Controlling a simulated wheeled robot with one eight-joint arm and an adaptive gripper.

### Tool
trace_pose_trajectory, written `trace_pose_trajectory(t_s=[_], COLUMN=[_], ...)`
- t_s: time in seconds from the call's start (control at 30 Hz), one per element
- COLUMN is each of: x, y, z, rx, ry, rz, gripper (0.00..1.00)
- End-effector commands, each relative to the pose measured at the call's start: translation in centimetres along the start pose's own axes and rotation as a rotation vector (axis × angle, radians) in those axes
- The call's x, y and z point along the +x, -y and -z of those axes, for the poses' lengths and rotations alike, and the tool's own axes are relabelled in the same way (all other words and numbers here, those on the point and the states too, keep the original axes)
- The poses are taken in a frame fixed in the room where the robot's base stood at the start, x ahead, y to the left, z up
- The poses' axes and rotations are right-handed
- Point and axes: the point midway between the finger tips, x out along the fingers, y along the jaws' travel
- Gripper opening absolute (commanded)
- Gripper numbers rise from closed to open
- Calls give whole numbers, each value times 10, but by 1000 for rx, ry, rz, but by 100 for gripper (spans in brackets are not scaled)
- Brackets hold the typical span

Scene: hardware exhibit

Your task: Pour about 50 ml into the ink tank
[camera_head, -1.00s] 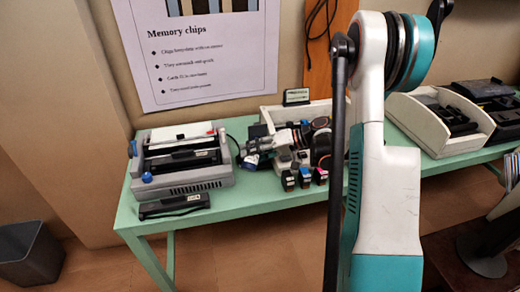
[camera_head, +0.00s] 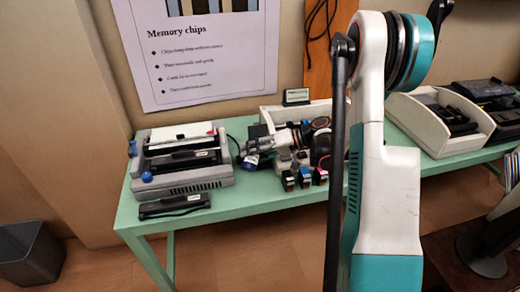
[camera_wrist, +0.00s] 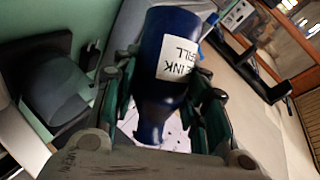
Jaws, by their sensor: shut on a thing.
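My gripper (camera_wrist: 165,110) is shut on a dark blue ink bottle (camera_wrist: 170,40) with a white label reading INK and FILL. In the wrist view the bottle's wide end is at the top and its narrow neck at the bottom, and the label's text is upside down. In the head view the bottle (camera_head: 252,160) is small beside my gripper, over the green table. I cannot tell its exact tilt or see any liquid. A grey printer-like machine (camera_head: 182,165) with blue knobs stands to the left. I cannot tell which thing is the ink tank.
Several small cartridges (camera_head: 304,177) stand near the table's (camera_head: 240,196) front edge. A dark cartridge (camera_head: 174,206) lies before the grey machine. A cream tray (camera_head: 430,130) stands at the right. My arm hides part of the table. A bin (camera_head: 30,255) stands on the floor.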

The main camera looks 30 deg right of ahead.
Motion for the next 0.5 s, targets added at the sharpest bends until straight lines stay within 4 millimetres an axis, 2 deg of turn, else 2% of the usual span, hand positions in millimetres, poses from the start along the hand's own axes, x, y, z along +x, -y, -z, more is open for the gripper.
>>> trace_pose_trajectory(t_s=[0.33, 0.5], x=[0, 0], y=[1, -2], z=[0, 2], rx=[-14, -97], ry=[-4, -28], rz=[-6, -40], gripper=[14, 14])
